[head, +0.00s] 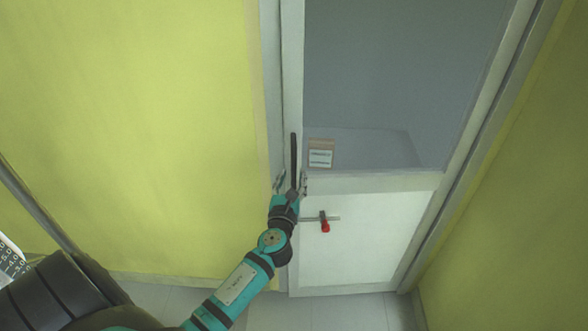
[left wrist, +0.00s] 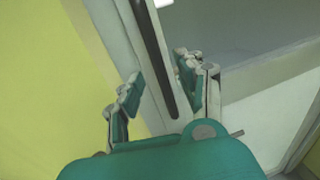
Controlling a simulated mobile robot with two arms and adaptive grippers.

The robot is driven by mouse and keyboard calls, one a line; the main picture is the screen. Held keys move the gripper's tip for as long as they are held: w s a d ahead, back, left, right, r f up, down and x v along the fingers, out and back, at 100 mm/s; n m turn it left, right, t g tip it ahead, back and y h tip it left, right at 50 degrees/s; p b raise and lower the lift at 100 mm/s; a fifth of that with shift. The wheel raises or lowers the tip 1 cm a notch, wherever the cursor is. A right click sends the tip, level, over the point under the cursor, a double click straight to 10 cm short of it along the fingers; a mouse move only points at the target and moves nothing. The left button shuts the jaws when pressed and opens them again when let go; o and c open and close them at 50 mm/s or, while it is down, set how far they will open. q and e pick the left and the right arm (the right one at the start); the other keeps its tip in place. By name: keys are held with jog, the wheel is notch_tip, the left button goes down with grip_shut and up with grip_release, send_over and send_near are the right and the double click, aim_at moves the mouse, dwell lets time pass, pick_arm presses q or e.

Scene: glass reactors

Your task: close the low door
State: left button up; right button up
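The door (head: 365,245) has a white lower panel, a large grey glass pane above it and a pale frame. A long black upright handle (head: 294,150) is on its left edge; it also shows in the left wrist view (left wrist: 153,40). I cannot tell whether the door stands slightly ajar. My left gripper (head: 291,182) is at the lower end of the handle. In the left wrist view, the fingers of my left gripper (left wrist: 160,70) are spread, with the handle between them and no clear contact. My right gripper is not in view.
A red-handled lever (head: 325,224) sticks out from the white panel, right of my gripper. A small label box (head: 320,153) shows at the pane's lower left. Yellow walls (head: 140,130) flank the door. Grey tiled floor (head: 330,312) is clear below it.

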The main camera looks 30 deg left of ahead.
pick_arm(q)
jog(key=v, duration=0.7)
jog(key=shift+c, duration=0.3)
